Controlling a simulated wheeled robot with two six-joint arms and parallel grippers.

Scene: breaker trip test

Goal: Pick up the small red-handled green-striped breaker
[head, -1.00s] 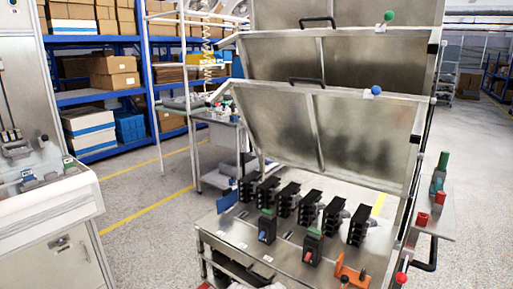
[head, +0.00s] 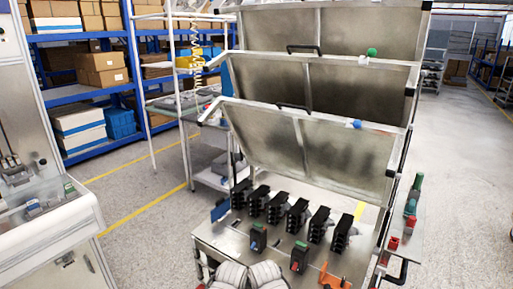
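The small black breaker with a red handle and a green stripe (head: 300,257) stands upright on the front part of the metal bench top. A similar black breaker with a blue handle and a green top (head: 258,239) stands to its left, a little farther back. Two rounded white parts at the bottom edge of the head view look like my own arm links. They are in front of the bench and apart from the red-handled breaker. Neither gripper's fingers show.
A row of several larger black breakers (head: 297,215) stands behind the small ones. An orange bracket (head: 331,279) is at the front right. Tilted metal lids (head: 300,140) rise behind. A side ledge at right holds red and green items (head: 411,200).

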